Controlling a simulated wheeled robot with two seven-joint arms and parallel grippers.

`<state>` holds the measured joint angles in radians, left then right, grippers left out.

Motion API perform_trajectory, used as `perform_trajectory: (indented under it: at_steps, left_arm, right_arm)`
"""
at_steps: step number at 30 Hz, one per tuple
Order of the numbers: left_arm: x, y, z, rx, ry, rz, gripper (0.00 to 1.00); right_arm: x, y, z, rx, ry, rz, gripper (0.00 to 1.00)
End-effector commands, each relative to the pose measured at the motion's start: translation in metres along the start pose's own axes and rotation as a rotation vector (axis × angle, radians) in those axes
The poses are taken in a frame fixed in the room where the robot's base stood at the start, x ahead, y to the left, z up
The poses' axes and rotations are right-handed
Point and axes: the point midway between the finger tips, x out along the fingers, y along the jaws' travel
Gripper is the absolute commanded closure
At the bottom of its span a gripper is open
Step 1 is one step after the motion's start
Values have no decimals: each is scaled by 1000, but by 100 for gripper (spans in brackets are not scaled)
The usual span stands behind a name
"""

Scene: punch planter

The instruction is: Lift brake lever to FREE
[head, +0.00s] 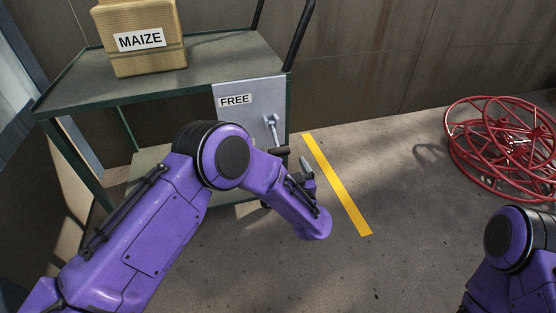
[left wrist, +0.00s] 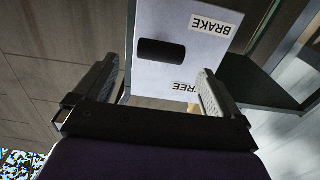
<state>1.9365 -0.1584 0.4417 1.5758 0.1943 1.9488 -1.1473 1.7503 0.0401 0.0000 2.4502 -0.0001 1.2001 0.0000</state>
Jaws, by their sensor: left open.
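The brake lever (head: 270,128) is on a pale plate (head: 240,88) at the cart's side, its silver arm hanging down to a dark grip (head: 281,151). The plate's FREE label (head: 235,100) is above the lever. In the left wrist view the plate appears inverted, with the BRAKE label (left wrist: 215,25), part of the FREE label (left wrist: 186,87) and the black grip (left wrist: 161,51). My left gripper (left wrist: 157,80) is open, its fingers on either side of the grip in that view; contact cannot be told. My forearm partly hides this gripper in the head view. My right gripper is out of view.
The green-framed cart (head: 215,63) carries a MAIZE box (head: 140,60). A yellow floor stripe (head: 337,185) runs right of the cart. Red wheel-like frames (head: 505,140) lie at the far right by the wall. The floor between stripe and frames is clear.

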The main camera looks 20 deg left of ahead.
Motion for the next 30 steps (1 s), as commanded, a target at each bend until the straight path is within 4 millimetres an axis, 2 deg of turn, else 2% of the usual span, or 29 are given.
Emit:
perform_trajectory:
  at_steps: [6,12,16,22,23,27,30]
  left_arm:
    - [51,-2,4,-2,-2,-5,2]
    - [83,-2,2,0,-2,-1,2]
    - [90,-2,1,1,-1,0,2]
    - [91,-1,0,2,-1,2,2]
    - [91,-1,0,2,-2,2,5]
    - [90,-1,0,2,-2,2,51]
    - [90,-1,0,2,-2,2,78]
  right_arm:
    - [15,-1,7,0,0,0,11]
    - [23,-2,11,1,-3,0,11]
    - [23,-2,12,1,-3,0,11]
    - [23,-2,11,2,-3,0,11]
    - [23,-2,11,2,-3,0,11]
    - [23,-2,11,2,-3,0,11]
    - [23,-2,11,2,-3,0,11]
